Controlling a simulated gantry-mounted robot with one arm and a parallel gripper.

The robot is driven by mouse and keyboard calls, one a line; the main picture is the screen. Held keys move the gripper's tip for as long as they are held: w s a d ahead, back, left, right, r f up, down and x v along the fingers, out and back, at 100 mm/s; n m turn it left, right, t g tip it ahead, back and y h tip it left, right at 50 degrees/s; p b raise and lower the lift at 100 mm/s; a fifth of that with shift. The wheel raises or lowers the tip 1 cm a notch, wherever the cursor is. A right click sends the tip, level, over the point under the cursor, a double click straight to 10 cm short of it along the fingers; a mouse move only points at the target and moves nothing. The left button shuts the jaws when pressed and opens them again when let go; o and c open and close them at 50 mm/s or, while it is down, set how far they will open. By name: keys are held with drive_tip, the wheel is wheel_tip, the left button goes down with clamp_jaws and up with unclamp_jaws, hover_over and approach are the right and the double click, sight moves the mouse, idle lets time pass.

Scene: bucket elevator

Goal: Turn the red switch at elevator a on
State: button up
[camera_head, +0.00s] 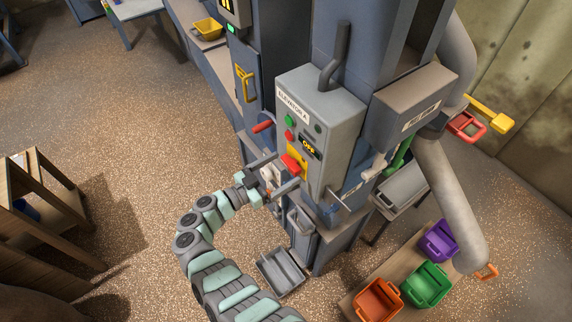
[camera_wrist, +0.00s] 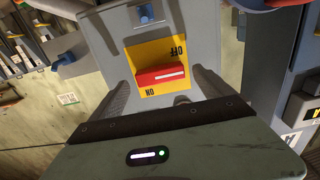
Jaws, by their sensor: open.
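The red switch (camera_head: 291,163) sits on a yellow plate (camera_head: 299,156) on the front of the grey box labelled ELEVATOR A (camera_head: 318,110). In the wrist view the red switch (camera_wrist: 160,74) lies crosswise on its yellow plate (camera_wrist: 150,57), with upside-down OFF above and ON below. It has a white line toward its right end. A black display (camera_head: 309,147) on the box reads OFF. My gripper (camera_head: 282,176) is in front of the plate, open. In the wrist view my gripper (camera_wrist: 163,82) has one finger on each side of the switch; whether they touch it is unclear.
Green (camera_head: 290,121) and red (camera_head: 289,134) buttons sit above the switch. A red-handled lever (camera_head: 263,127) juts out at the left. A grey tray (camera_head: 281,272) lies on the floor below. Purple, green and orange bins (camera_head: 426,285) stand at the lower right.

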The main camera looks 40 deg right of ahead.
drive_tip(key=shift+s+d, duration=0.15)
drive_tip(key=shift+d, duration=0.95)
drive_tip(key=c, duration=1.4)
